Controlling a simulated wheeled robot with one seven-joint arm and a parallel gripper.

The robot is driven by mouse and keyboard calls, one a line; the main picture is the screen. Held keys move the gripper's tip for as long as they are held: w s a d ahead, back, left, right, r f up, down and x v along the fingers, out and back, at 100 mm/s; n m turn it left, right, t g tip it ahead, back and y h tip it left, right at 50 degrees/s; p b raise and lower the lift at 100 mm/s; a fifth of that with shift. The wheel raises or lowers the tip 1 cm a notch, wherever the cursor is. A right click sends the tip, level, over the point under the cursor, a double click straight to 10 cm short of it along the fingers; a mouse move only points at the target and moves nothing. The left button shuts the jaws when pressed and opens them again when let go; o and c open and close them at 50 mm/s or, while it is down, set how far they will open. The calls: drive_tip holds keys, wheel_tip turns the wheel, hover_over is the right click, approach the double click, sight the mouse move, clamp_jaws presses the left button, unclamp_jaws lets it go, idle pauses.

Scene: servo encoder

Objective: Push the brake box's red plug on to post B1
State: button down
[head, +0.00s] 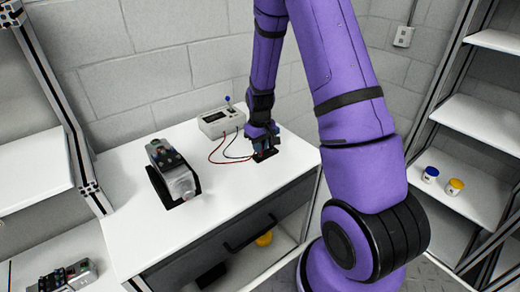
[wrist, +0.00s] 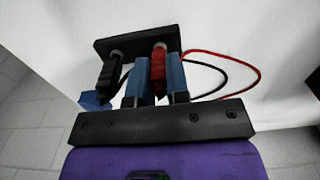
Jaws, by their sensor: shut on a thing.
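The brake box (head: 221,122) is a light grey unit at the back of the white bench. A red lead and a black lead run from it to a small dark block (head: 266,157) under my gripper (head: 263,146). In the wrist view my gripper (wrist: 156,90) has its blue fingers on either side of the red plug (wrist: 158,68) and is shut on it. The red plug's tip is at the dark block (wrist: 133,42); I cannot tell whether it is seated there. The black plug (wrist: 107,74) is at the block, left of the fingers. Post B1 cannot be made out.
A grey motor unit (head: 176,177) on a dark base stands left on the bench (head: 225,190), with clear white surface between it and the block. Another unit (head: 72,276) is at lower left. Shelves on the right hold a blue-lidded jar (head: 430,175) and a yellow-lidded jar (head: 454,187).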

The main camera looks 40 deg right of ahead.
drive_tip(key=shift+r, duration=0.15)
drive_tip(key=shift+r, duration=2.4)
